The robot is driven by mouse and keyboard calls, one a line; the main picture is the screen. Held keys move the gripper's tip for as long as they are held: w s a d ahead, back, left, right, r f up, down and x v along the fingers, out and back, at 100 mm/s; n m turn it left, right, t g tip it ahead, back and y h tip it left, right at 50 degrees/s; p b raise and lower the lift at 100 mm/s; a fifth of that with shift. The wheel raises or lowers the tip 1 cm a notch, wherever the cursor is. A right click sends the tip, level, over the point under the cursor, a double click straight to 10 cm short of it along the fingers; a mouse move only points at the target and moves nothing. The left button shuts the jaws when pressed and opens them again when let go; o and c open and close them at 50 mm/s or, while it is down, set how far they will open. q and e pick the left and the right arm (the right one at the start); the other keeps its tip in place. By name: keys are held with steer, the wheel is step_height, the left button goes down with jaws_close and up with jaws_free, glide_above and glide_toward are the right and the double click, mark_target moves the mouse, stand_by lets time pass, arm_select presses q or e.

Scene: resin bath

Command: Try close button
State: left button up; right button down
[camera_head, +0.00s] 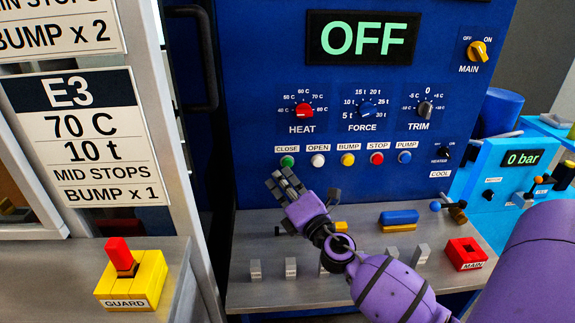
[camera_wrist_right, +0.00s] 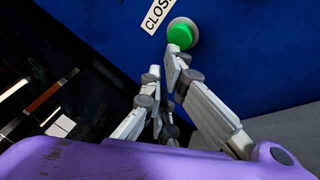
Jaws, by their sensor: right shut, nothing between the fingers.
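The green CLOSE button (camera_head: 287,161) is at the left end of a row of buttons on the blue control panel (camera_head: 262,100). My right gripper (camera_head: 279,178) is shut and empty, its fingertips just below the CLOSE button in the head view. In the right wrist view the green CLOSE button (camera_wrist_right: 180,36) sits in a grey ring just beyond the fingertips (camera_wrist_right: 172,62). A fingertip overlaps its lower edge there; I cannot tell whether they touch. The display (camera_head: 364,38) reads OFF. My left gripper is not in view.
The OPEN button (camera_head: 318,160) is close on the right, followed by BUMP (camera_head: 348,159), STOP (camera_head: 377,158) and PUMP (camera_head: 405,156). Small levers and a red MAIN block (camera_head: 466,253) stand on the grey ledge below. A yellow GUARD box (camera_head: 132,281) is at lower left.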

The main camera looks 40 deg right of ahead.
stand_by(0.7)
steer(key=shift+w+d, duration=0.25)
steer(key=shift+w, duration=0.1)
steer(key=shift+w+d, duration=0.25)
steer(key=shift+w, duration=0.2)
stand_by(0.7)
steer(key=shift+s+a, duration=0.5)
steer(key=shift+s, duration=0.3)
steer(key=shift+s+a, duration=0.45)
steer(key=shift+s, duration=0.25)
steer(key=shift+s+a, duration=0.4)
steer(key=shift+s, duration=0.35)
steer(key=shift+s+a, duration=0.45)
steer(key=shift+s, duration=0.25)
